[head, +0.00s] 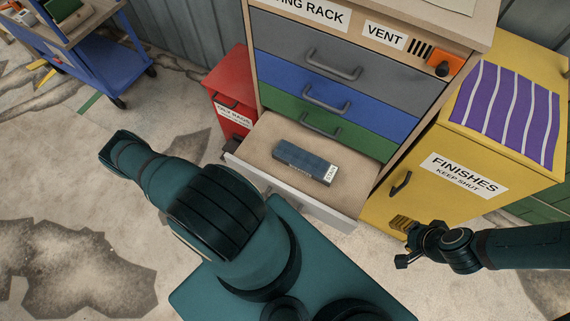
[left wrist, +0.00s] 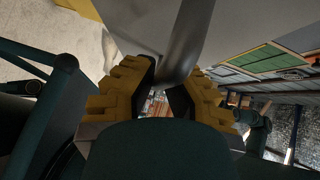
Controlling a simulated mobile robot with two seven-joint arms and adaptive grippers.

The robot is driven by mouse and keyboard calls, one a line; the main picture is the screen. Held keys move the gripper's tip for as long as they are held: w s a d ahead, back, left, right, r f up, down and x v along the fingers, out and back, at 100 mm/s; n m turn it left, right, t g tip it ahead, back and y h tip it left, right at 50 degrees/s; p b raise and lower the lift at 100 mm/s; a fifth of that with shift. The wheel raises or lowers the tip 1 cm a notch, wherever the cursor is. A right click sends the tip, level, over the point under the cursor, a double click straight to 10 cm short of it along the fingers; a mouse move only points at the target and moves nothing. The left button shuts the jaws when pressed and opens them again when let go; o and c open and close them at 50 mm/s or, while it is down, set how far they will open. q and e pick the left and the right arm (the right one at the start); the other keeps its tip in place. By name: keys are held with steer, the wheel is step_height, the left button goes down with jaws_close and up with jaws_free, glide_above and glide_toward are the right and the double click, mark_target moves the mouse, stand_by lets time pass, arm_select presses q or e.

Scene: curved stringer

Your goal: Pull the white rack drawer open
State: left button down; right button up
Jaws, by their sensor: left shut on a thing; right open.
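The white rack drawer (head: 318,206) is the lowest in the rack and stands pulled out. Its tan inside shows, with a dark blue block with a white label (head: 304,161) lying in it. My left arm covers part of the drawer front and hides my left gripper in the head view. In the left wrist view my left gripper (left wrist: 166,84), with yellow fingers, is shut on the grey bar handle (left wrist: 186,42) in front of a pale drawer face. My right gripper (head: 404,243) is open and empty, right of the drawer, by the yellow cabinet.
The grey drawer (head: 290,45), blue drawer (head: 365,105) and green drawer (head: 275,102) above are shut. A red cabinet (head: 233,85) stands left of the rack and a yellow cabinet (head: 420,205) right of it. A blue cart (head: 105,65) is at the upper left. The floor at left is clear.

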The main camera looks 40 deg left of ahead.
arm_select(q)
steer(key=shift+s+d, duration=0.1)
steer(key=c, duration=1)
jaws_free()
steer(key=v, duration=1.2)
